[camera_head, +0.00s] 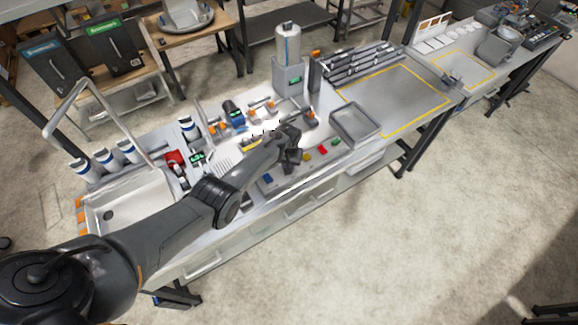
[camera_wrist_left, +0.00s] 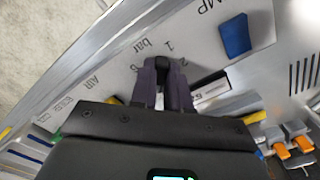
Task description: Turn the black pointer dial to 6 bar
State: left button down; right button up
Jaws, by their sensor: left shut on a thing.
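The black pointer dial (camera_wrist_left: 163,64) sits on a pale control panel (camera_wrist_left: 112,75) in the left wrist view, between the tips of my left gripper (camera_wrist_left: 164,72). Printed "1", "2", "6" and "bar" show around the dial; parts of the scale are hidden by the fingers. My left gripper is shut on the dial. I cannot tell which mark the pointer faces. In the head view my left gripper (camera_head: 292,156) is low at the panel (camera_head: 282,182) on the bench front, and it hides the dial. My right gripper is in neither view.
A blue switch (camera_wrist_left: 236,36) is beside the dial, and "AIR" is printed on the panel. In the head view, red (camera_head: 322,150) and green (camera_head: 337,141) controls lie right of my gripper, near a grey tray (camera_head: 356,124). A sink (camera_head: 130,208) is at the left.

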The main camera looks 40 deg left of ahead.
pick_arm(q)
jog(key=m, duration=0.4)
jog(key=shift+a+m, duration=0.1)
jog(key=shift+m, duration=0.2)
jog(key=m, duration=0.3)
jog(key=shift+a+m+b, duration=0.1)
jog(key=shift+m+b, duration=0.25)
jog(key=shift+m, duration=0.05)
jog(key=m+b, duration=0.1)
jog(key=m, duration=0.4)
jog(key=shift+a, duration=0.15)
jog(key=shift+w+m+b, duration=0.1)
jog(key=shift+m+b, duration=0.5)
jog(key=shift+m, duration=0.7)
jog(key=c, duration=1.1)
grip_release()
jog(key=shift+r, duration=0.1)
